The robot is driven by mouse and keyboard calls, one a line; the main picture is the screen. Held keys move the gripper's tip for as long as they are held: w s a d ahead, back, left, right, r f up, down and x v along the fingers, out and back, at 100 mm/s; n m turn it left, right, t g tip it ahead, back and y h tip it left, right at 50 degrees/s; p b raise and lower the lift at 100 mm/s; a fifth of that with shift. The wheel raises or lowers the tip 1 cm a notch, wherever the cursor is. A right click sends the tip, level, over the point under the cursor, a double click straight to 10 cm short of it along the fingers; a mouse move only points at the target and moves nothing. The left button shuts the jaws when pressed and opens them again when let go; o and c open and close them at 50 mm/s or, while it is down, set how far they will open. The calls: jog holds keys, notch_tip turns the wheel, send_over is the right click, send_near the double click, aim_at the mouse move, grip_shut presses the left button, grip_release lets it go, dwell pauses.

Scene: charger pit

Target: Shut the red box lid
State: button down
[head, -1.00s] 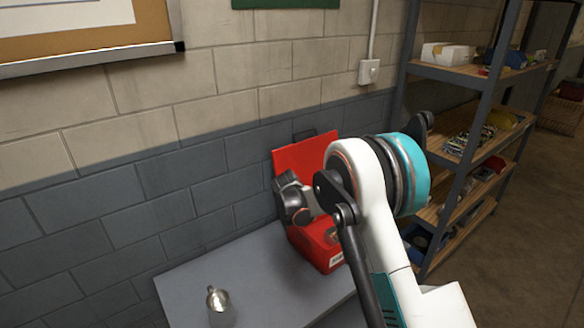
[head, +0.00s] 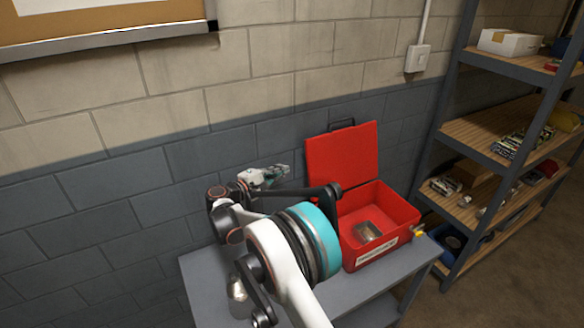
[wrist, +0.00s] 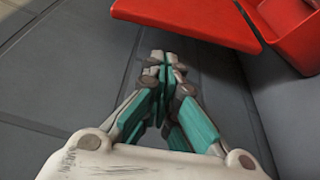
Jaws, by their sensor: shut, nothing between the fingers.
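The red box (head: 385,222) sits on a grey table against the wall. Its red lid (head: 343,158) stands open and upright at the back, with a dark handle on its top edge. A small metallic item (head: 367,233) lies inside the box. My gripper (head: 284,170) is left of the lid, near the wall, apart from it. In the wrist view my gripper (wrist: 166,62) has its fingers together and empty. The lid's edge (wrist: 190,18) and part of the box (wrist: 290,30) show at the upper right there.
The grey table (head: 330,300) has a shiny metal and glass item (head: 238,290) at its left, partly behind my arm. A shelf unit (head: 500,150) with several goods stands to the right. The block wall (head: 110,190) is close behind the lid.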

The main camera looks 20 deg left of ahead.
jog(key=b+x, duration=0.2)
jog(key=x, duration=0.6)
jog(key=shift+w+d+f, duration=0.1)
jog(key=shift+w, duration=0.25)
jog(key=shift+s+d, duration=0.1)
jog(key=shift+d, duration=0.05)
